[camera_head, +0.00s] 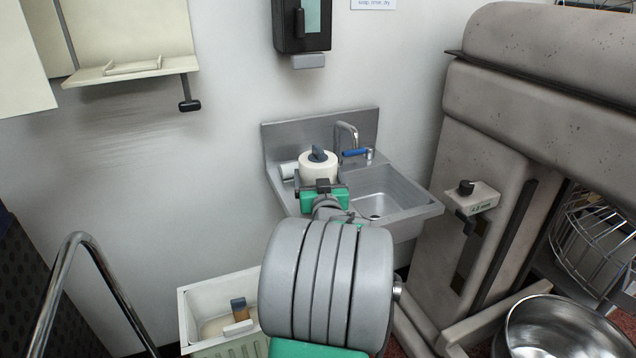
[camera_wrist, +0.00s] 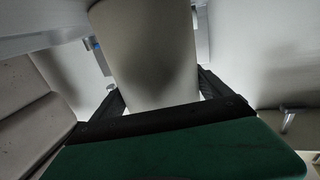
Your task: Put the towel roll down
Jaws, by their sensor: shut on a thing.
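The white towel roll (camera_head: 318,167) stands upright over the left part of the steel sink unit (camera_head: 405,211), with a dark blue-grey piece at its top. My gripper (camera_head: 320,182) is shut on the roll from the near side. In the wrist view the roll (camera_wrist: 145,50) fills the space between the two dark fingers of my gripper (camera_wrist: 160,88). The roll's lower part is hidden behind my gripper, so I cannot tell whether it touches the sink top.
A faucet (camera_head: 347,135) with a blue lever stands right of the roll, behind the basin. A white cylinder (camera_head: 289,170) lies left of the roll. A dark dispenser (camera_head: 302,25) hangs above. A large machine (camera_head: 520,130) stands close on the right. A pale bin (camera_head: 200,305) is below left.

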